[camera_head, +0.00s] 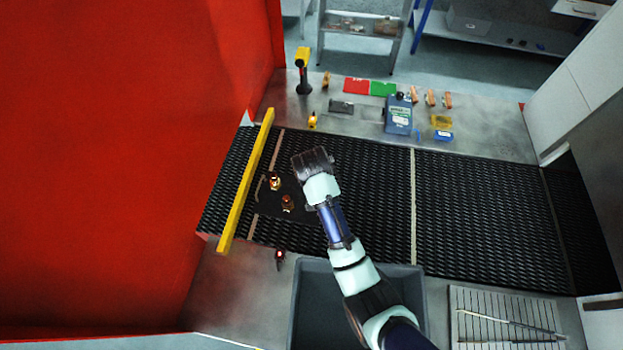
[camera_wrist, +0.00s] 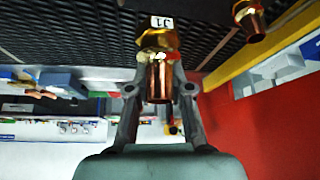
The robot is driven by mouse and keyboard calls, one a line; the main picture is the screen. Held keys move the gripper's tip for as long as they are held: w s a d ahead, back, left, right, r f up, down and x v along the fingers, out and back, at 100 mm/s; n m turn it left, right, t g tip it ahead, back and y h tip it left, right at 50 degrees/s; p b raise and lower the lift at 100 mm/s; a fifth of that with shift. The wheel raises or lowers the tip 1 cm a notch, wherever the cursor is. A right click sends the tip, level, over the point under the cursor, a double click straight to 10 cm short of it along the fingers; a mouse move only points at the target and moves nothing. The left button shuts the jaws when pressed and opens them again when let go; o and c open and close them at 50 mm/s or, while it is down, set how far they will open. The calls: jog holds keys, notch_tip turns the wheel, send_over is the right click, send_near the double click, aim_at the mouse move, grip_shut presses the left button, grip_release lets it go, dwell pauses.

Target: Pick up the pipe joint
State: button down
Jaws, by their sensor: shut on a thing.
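A brass and copper pipe joint (camera_wrist: 160,72) with a white tag is between the two fingers of my gripper (camera_wrist: 160,88) in the wrist view. The fingers are shut on it, one on each side. A second brass and copper joint (camera_wrist: 249,17) shows at the upper right of that view, apart from the fingers. In the head view, one joint (camera_head: 274,181) and another joint (camera_head: 288,203) stand by a dark plate on the belt. My gripper (camera_head: 311,164) is just right of them; its fingertips are hidden there. I cannot tell which joint is held.
The black mesh belt (camera_head: 470,205) is clear to the right. A yellow bar (camera_head: 247,180) crosses it at the left, beside a red wall (camera_head: 110,170). A grey bin (camera_head: 312,305) is in front.

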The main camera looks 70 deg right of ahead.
notch_tip(320, 180, up, 12)
jog(key=shift+f, duration=0.25)
jog(key=shift+w, duration=0.1)
